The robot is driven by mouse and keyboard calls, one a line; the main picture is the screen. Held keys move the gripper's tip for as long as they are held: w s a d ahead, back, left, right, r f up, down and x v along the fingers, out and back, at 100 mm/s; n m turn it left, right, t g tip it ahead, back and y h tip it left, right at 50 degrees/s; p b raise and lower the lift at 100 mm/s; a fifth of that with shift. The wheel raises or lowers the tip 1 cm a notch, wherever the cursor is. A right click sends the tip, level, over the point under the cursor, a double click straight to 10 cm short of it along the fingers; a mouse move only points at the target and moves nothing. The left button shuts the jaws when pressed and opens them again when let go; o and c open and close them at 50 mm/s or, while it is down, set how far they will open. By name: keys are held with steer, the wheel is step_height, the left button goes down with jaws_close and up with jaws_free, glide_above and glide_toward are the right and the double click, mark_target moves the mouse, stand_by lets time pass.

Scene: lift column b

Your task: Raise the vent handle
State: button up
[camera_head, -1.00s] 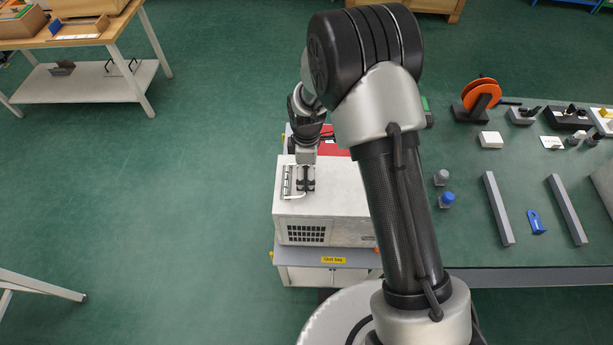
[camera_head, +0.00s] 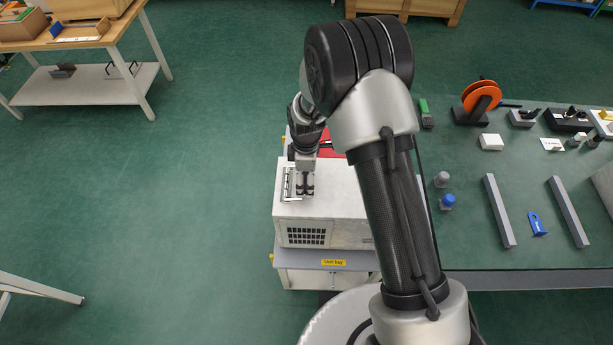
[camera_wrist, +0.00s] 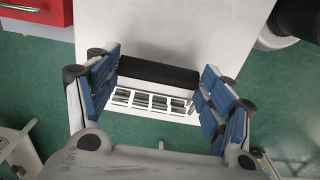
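The vent handle (camera_wrist: 158,72) shows in the wrist view as a black bar beside a white slotted vent frame (camera_wrist: 150,102). In the head view the pale vent frame (camera_head: 288,184) lies along the left edge of the white unit's (camera_head: 340,200) top. My gripper (camera_wrist: 160,85) has its blue-padded fingers wide apart, one at each end of the bar. Whether the pads touch the bar I cannot tell. In the head view my gripper (camera_head: 306,190) points down beside the vent frame and partly hides it.
The unit stands on a grey bay with a yellow label (camera_head: 333,262). A red box (camera_head: 328,147) is behind it. The green workbench (camera_head: 470,220) with loose parts is at right. Open floor (camera_head: 180,220) lies left. My arm hides part of the unit's right side.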

steer(key=shift+s+d+f, duration=0.1)
steer(key=shift+d+f, duration=0.1)
steer(key=c, duration=0.8)
steer(key=shift+o, duration=0.2)
